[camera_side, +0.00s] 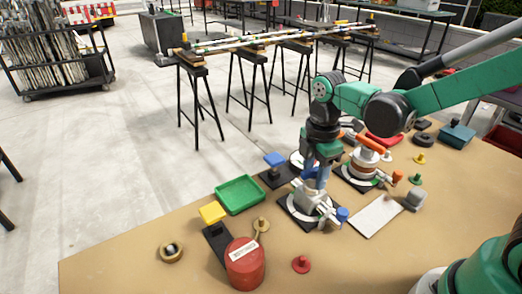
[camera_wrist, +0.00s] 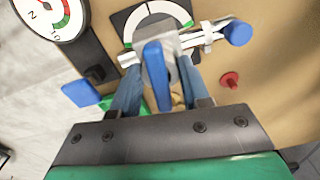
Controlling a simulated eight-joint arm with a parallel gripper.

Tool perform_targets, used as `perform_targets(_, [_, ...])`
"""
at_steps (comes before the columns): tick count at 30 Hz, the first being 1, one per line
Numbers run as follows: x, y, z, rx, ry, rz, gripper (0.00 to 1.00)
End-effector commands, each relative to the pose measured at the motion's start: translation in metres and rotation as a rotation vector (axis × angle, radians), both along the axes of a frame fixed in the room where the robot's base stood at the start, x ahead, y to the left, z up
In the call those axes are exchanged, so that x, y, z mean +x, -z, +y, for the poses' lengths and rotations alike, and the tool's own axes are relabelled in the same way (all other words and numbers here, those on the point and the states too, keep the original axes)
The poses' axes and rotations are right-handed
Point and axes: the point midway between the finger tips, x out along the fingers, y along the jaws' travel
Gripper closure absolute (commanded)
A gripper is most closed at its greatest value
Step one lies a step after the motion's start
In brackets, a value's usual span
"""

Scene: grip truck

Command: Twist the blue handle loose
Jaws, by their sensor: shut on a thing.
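The blue handle (camera_wrist: 154,72) is an upright-looking blue bar on top of a pale valve body (camera_side: 308,197), and it lies between my two bluish fingers in the wrist view. My gripper (camera_side: 313,183) points down over the valve and is shut on the handle; it also shows in the wrist view (camera_wrist: 160,62). The valve sits on a dark square plate with a white dial ring (camera_wrist: 152,10). In the side view my fingers mostly hide the handle. A blue knob (camera_side: 342,214) sticks out from the valve's right side.
A valve with an orange handle (camera_side: 371,143) stands close behind on the right. A blue-topped fixture (camera_side: 274,159) and a green tray (camera_side: 240,194) are to the left. A red cylinder (camera_side: 245,265) and red peg (camera_side: 301,264) are in front. A white plate (camera_side: 377,216) lies right.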

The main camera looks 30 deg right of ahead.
Motion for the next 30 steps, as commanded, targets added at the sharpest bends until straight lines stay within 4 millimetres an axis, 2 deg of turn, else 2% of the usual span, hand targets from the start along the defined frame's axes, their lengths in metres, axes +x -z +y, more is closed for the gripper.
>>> perform_targets(18, [0.0002,0.0000,0.0001,0.000,-0.568,-0.001,1.00])
perform_targets(24, [0.0002,0.0000,0.0001,0.000,-0.594,-0.001,1.00])
perform_targets(25, [0.0002,0.0000,0.0001,0.000,-0.594,-0.001,0.57])
perform_targets(26, [0.0002,0.0000,0.0001,0.000,-0.593,-0.001,0.49])
perform_targets(30, [0.0001,0.0000,0.0001,0.000,-0.592,-0.001,0.47])
